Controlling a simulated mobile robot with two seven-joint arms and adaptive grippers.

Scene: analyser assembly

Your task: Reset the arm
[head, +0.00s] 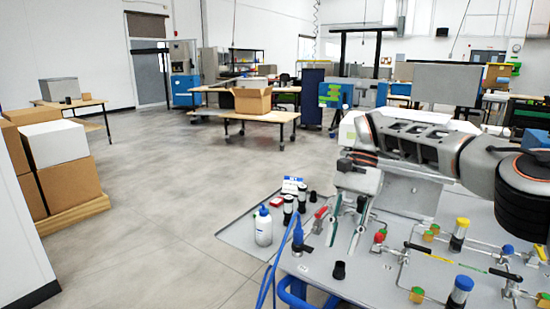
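My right arm (415,140) reaches in from the right edge, above the grey panel (300,262). My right gripper (341,247) hangs from its end, pointing down. Its two slim fingers appear spread apart, with nothing visible between them. The fingertips are over or close to the panel; I cannot tell whether they touch it. My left arm and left gripper are not in view.
A white bottle (264,228) with a blue cap and dark vials (288,208) stand left of the gripper. A blue connector (298,236) with a cable, a black knob (339,270) and several coloured fittings crowd the panel. Open floor (170,195) lies left; boxes (55,145) stand beyond.

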